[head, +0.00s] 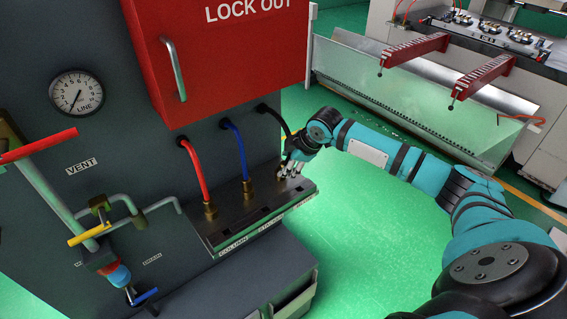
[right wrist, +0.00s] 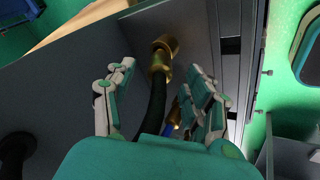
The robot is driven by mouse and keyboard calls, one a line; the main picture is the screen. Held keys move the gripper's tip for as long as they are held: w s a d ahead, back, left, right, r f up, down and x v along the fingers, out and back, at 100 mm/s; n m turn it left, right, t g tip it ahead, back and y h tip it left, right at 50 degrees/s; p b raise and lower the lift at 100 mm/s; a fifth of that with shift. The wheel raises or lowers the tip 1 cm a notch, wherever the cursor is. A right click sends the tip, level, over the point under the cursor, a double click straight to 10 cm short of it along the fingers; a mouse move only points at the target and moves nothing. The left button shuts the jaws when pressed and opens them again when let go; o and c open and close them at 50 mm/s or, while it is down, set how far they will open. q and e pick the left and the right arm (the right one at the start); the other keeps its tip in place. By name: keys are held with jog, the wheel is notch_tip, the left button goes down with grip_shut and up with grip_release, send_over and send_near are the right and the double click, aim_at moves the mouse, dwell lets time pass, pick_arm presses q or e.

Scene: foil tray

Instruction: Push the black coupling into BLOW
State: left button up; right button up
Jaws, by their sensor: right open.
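The black hose (head: 273,116) leaves the grey panel and runs down to my right gripper (head: 290,167) above the ledge's far right end. In the right wrist view, the black hose (right wrist: 156,108) ends in the brass black coupling (right wrist: 162,56). My right gripper (right wrist: 160,72) is open, its fingers on either side of the hose and coupling with visible gaps. The gripper hides the coupling's seat in the head view, and no BLOW label is readable. My left gripper is out of view.
The blue hose's brass coupling (head: 248,187) and the red hose's coupling (head: 210,211) stand along the ledge (head: 225,235) beside the gripper. A red lock-out box (head: 225,60) overhangs above. Valve pipes (head: 90,225) are at left. Green floor (head: 370,240) is clear.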

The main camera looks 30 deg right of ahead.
aim_at(285, 164)
jog(key=shift+x, duration=1.7)
grip_shut()
